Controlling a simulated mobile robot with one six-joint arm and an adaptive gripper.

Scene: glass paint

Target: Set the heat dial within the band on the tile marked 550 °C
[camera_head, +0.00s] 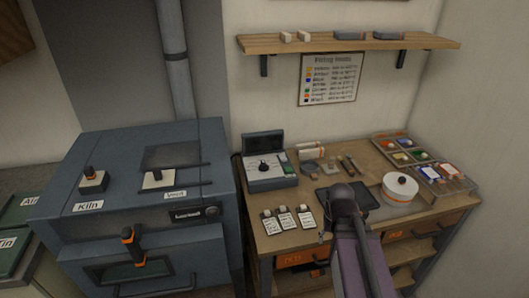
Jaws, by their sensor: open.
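A grey control box (268,181) with a raised lid stands at the back left of the wooden bench. A round dark dial (264,167) with a pale pointer is on its sloped top; the scale around it is too small to read. Three pale cards or tiles (287,219) lie in a row at the bench's front left; I cannot read their markings, so I cannot tell which says 550 °C. My purple and dark arm rises from the bottom over the bench front, right of these cards and apart from the dial. I cannot make out my gripper.
The blue-grey kiln (130,185), with knobs on top and an orange-tipped handle (131,243), stands left of the bench. A dark mat (360,195), a white round pot (399,188) and a paint tray (402,150) occupy the right. A shelf (345,43) and wall chart (328,78) hang above.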

